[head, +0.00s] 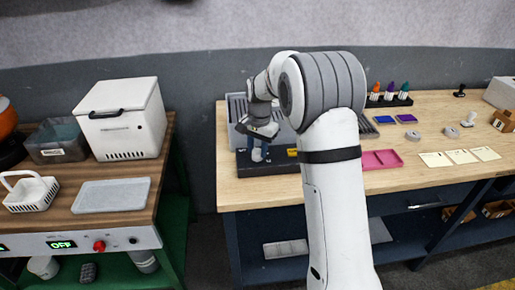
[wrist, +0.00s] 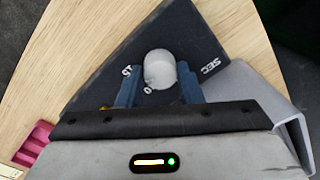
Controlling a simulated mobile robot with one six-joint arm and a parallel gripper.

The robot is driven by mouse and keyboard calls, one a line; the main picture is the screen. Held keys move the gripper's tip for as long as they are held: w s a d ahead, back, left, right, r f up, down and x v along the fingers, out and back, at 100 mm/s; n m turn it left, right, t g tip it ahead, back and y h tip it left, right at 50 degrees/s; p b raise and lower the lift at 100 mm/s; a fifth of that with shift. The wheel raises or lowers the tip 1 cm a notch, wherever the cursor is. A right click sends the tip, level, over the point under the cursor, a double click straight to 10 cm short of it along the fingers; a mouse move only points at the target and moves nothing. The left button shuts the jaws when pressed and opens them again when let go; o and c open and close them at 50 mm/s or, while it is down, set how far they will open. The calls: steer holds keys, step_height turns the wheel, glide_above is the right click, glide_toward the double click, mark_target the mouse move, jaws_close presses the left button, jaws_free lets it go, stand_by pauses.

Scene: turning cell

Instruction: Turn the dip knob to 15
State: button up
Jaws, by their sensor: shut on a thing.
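The dip knob (wrist: 160,69) is a round, pale grey knob on a dark plate (wrist: 190,25) in the wrist view. White marks show around it: a "0" just below the knob, "SEC" to the right, and a small mark on the left that I cannot read surely. My gripper (wrist: 160,84) has its blue fingers on the left and right sides of the knob, shut on it. I cannot make out a pointer on the knob. In the head view my gripper (head: 258,150) is over the dark plate (head: 285,167) at the bench's left end; the knob is hidden there.
A grey rack (head: 236,108) stands behind the plate on the wooden bench (head: 420,125). A pink tray (head: 382,159) lies to the right, with cards (head: 460,156) beyond. A separate table on the left holds a white box (head: 122,125) and a grey tray (head: 110,196).

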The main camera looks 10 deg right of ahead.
mark_target(258, 151)
steer(key=shift+r+m, duration=0.1)
steer(key=shift+m, duration=0.4)
steer(key=o, duration=1)
step_height(258, 151, up, 7)
steer(key=shift+d+f+b, duration=0.1)
steer(key=shift+f+b, duration=0.05)
steer(key=shift+b, duration=0.15)
steer(key=shift+s+r, duration=0.1)
steer(key=shift+r, duration=0.4)
